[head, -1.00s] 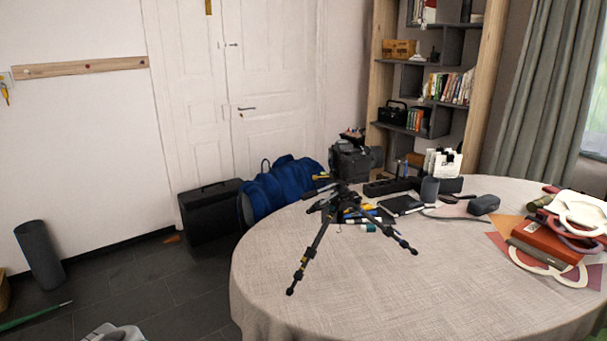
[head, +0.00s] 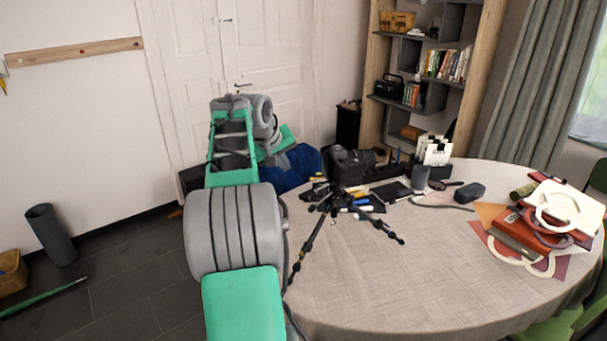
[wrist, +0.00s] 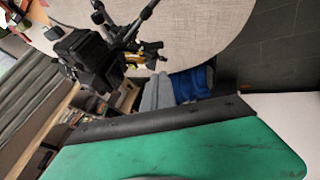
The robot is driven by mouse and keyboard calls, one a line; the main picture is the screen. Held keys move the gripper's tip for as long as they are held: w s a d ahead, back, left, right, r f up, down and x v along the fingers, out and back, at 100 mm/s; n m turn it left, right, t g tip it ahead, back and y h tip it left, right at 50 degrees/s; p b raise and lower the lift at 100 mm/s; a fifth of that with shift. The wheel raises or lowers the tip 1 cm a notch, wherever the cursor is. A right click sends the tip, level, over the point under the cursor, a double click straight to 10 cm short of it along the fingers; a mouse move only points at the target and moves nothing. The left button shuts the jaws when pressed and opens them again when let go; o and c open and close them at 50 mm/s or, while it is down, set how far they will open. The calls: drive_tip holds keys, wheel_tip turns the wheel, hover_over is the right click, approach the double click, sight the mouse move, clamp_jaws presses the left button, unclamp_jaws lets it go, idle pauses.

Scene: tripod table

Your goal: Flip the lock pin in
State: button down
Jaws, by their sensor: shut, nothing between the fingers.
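A small black tripod (head: 327,205) stands on the round table with its legs spread, near the table's left edge. It also shows in the wrist view (wrist: 128,30), at the top. Its lock pin is too small to make out. My green and grey arm is raised left of the tripod in the head view, partly in front of the table's edge. My gripper (wrist: 165,125) shows in the wrist view as a large green part with a black edge. It is shut and empty, apart from the tripod. Its fingertips are not clear in the head view.
A black camera (head: 347,167) stands close behind the tripod. A red book stack (head: 520,238) is at the right. The front of the cloth-covered table (head: 400,290) is clear.

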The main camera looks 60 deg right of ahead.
sight(311, 179)
drive_tip(key=x, duration=0.4)
drive_tip(key=s+d+p+x, duration=0.1)
drive_tip(key=x, duration=0.2)
drive_tip(key=s+r+p+x, duration=0.1)
drive_tip(key=x, duration=0.3)
drive_tip(key=shift+d+f, duration=0.2)
drive_tip(key=shift+d, duration=0.3)
drive_tip(key=shift+s+d+f, duration=0.1)
drive_tip(key=shift+d, duration=0.2)
drive_tip(key=shift+s+d+p, duration=0.4)
drive_tip(key=shift+s+d, duration=0.05)
drive_tip(key=shift+s, duration=0.05)
drive_tip(key=shift+s+d+f, duration=0.1)
drive_tip(key=shift+s+d, duration=0.05)
drive_tip(key=shift+s, duration=0.05)
